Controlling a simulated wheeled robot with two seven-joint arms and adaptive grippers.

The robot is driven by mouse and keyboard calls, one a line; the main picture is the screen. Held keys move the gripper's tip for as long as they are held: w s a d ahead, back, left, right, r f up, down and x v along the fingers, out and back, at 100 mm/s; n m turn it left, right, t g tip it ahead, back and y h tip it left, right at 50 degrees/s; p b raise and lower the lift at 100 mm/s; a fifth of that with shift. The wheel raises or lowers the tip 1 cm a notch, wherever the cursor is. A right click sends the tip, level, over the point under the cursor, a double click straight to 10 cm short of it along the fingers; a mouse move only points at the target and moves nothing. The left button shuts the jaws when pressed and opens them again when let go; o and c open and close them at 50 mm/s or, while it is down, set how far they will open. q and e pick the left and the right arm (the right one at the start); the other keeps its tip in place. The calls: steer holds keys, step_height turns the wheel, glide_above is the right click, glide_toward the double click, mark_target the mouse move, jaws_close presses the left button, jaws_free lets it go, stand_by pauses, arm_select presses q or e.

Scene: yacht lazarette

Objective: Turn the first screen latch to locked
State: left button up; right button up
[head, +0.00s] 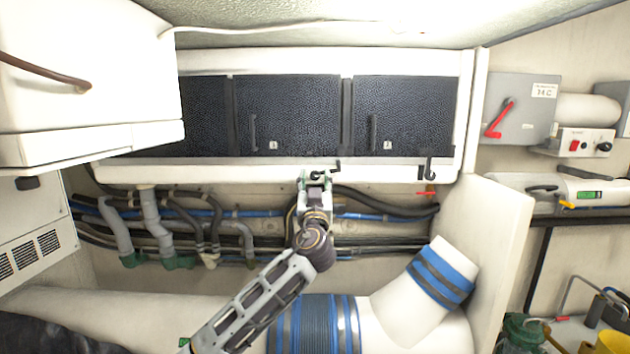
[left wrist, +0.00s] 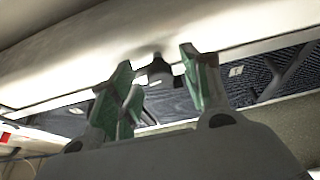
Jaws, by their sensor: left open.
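Dark textured screen panels (head: 290,105) with small number labels sit in a white frame (head: 220,172). A small black latch (head: 337,167) is on the frame's lower edge, just above my left gripper (head: 315,179). In the left wrist view a dark latch knob (left wrist: 159,72) shows between and beyond the green-padded fingertips of my left gripper (left wrist: 158,75). The fingers are apart, and I cannot tell whether either touches the knob. The gripper partly hides the latch area in the head view. Another black latch (head: 427,165) is farther right on the frame. My right gripper is not in view.
Pipes and blue hoses (head: 365,216) run below the frame. A white duct with blue bands (head: 440,275) lies lower right. A white cabinet (head: 90,80) juts out at upper left. A grey box with a red lever (head: 497,120) is at right.

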arm_select(q)
jaws_close()
stand_by(0.4)
